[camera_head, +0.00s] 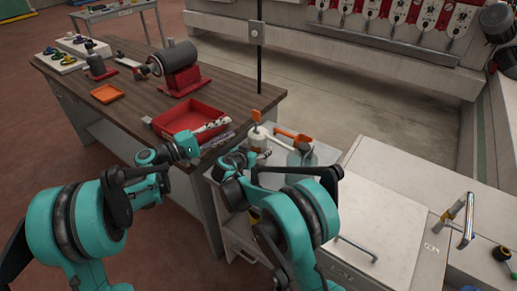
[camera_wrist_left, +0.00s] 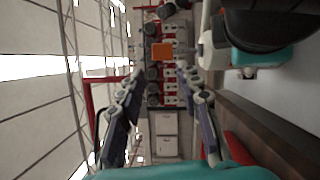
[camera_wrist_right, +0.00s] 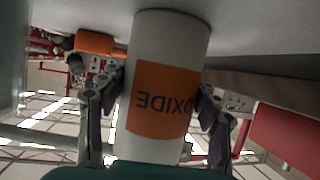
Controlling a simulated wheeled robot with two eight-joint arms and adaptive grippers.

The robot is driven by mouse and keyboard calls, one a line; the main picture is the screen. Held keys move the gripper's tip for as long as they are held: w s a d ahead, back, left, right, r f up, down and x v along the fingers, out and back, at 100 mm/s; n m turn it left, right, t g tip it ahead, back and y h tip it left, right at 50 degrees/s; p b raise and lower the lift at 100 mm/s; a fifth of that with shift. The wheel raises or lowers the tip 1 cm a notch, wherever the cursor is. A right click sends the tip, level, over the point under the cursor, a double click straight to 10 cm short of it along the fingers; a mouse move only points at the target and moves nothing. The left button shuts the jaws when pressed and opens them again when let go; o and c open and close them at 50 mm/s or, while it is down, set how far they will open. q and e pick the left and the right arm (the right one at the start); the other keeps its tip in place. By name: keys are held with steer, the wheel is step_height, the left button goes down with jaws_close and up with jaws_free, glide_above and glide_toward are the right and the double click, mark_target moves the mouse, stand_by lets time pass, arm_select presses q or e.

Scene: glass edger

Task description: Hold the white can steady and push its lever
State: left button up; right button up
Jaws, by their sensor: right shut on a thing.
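The white can (camera_head: 258,138) stands upright at the far end of the light worktop, with an orange lever (camera_head: 256,115) on its top. In the right wrist view the can (camera_wrist_right: 165,40) fills the middle and shows an orange label reading "OXIDE". My right gripper (camera_head: 250,157) is shut on its body, with one finger on each side. My left gripper (camera_head: 213,139) is open and empty, left of the can and apart from it. In the left wrist view an orange square (camera_wrist_left: 162,53), seemingly the lever, shows beyond the left fingertips.
An orange item (camera_head: 293,135) and a grey-green round container (camera_head: 301,157) stand close right of the can. A dark pole (camera_head: 259,60) rises behind.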

arm_select(q)
steer(key=c, duration=0.6)
steer(key=w+d+r+m, duration=0.1)
steer(key=w+d, duration=0.1)
steer(key=w+d+r+m, duration=0.1)
steer(key=w+d+r, duration=0.1)
steer(key=w+d, duration=0.1)
steer(key=w+d+r+m+g, duration=0.1)
steer(key=w+d+r, duration=0.1)
steer(key=shift+w+d+m, duration=0.15)
steer(key=shift+w+m, duration=0.05)
steer(key=shift+m, duration=0.1)
jaws_close()
steer(key=w+d+m+g+y, duration=0.2)
steer(key=d+m+g+y, duration=0.15)
steer(key=d, duration=0.55)
steer(key=s+a+r+m+g+y, duration=0.25)
steer(key=s+a+y, duration=0.45)
steer(key=y, duration=0.5)
steer(key=a+x, duration=0.1)
steer(key=x, duration=0.5)
steer(key=shift+s+a+f+g, duration=0.15)
steer(key=shift+s+f+g, duration=0.1)
steer(key=shift+f+g, duration=0.1)
